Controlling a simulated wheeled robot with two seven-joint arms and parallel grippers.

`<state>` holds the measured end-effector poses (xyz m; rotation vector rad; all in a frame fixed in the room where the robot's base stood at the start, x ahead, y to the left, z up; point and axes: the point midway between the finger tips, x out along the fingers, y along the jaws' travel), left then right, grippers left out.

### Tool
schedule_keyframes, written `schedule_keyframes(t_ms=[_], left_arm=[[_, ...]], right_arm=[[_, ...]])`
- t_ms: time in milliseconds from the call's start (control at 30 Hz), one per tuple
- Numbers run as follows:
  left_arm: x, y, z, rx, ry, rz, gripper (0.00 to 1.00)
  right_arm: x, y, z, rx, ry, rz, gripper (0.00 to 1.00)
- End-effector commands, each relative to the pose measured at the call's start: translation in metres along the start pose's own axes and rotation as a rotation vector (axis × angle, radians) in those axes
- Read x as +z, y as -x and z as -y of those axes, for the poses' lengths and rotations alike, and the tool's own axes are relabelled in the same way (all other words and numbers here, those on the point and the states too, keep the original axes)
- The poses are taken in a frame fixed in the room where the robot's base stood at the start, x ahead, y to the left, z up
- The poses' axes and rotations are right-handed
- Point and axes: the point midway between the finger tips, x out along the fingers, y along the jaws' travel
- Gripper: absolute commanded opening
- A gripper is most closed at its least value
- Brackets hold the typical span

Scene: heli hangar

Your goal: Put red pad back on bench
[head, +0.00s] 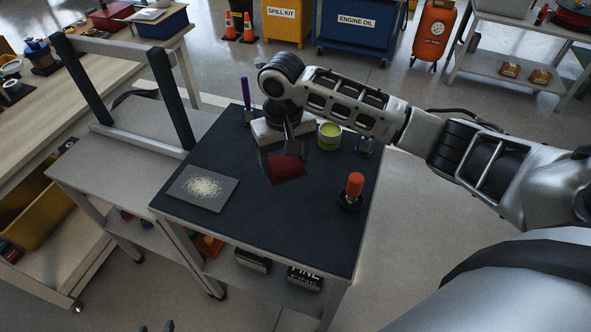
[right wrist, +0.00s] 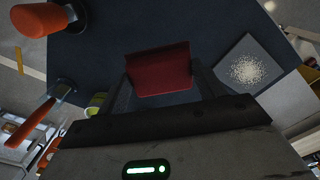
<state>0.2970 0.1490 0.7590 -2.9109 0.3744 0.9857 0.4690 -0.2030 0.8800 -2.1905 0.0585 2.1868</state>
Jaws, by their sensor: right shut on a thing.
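The red pad (head: 287,172) is a dark red block between the fingers of my right gripper (head: 283,160), above the dark bench top (head: 255,230). In the right wrist view the pad (right wrist: 162,72) sits between the two fingertips, with the dark surface behind it. The gap between pad and bench is hard to judge. My right gripper is shut on the pad. Only the tips of my left gripper (head: 156,327) show at the bottom edge of the head view, spread apart with nothing visible between them.
A grey plate with pale granules (head: 204,187) lies left on the bench. An orange-handled tool (head: 354,188) stands right. A yellow-green cup (head: 329,136), a small dark item (head: 364,147) and a purple upright item (head: 246,95) are at the back. The front middle is clear.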

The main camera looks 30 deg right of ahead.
Motion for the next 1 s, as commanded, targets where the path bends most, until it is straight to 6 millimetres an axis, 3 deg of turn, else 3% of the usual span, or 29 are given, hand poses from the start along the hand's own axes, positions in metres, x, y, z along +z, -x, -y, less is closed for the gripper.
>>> schedule_keyframes(t_ms=[167, 367, 600, 867, 900, 933, 1000], left_arm=[[0.002, -0.001, 0.000, 0.000, 0.000, 0.001, 0.36], [0.003, -0.002, 0.000, 0.000, 0.000, 0.002, 0.36], [0.001, -0.001, 0.000, -0.001, 0.000, 0.002, 0.36], [0.001, -0.001, 0.001, -0.001, -0.001, 0.000, 0.36], [0.001, -0.001, 0.001, -0.001, -0.001, 0.000, 0.36], [0.001, -0.001, 0.001, -0.001, -0.001, 0.000, 0.36], [0.001, -0.001, 0.001, -0.001, -0.001, -0.001, 0.36]], right_arm=[[-0.010, -0.028, -0.020, 0.002, -0.001, 0.001, 0.50], [-0.015, -0.041, -0.029, 0.001, -0.001, 0.001, 0.50], [-0.017, -0.072, -0.033, 0.001, 0.001, 0.001, 0.50], [-0.016, -0.076, -0.032, 0.001, 0.002, 0.000, 0.50], [-0.016, -0.077, -0.032, 0.001, 0.002, 0.000, 0.79], [-0.016, -0.077, -0.032, 0.000, 0.002, 0.000, 0.88], [-0.016, -0.076, -0.032, 0.000, 0.001, 0.000, 0.90]])
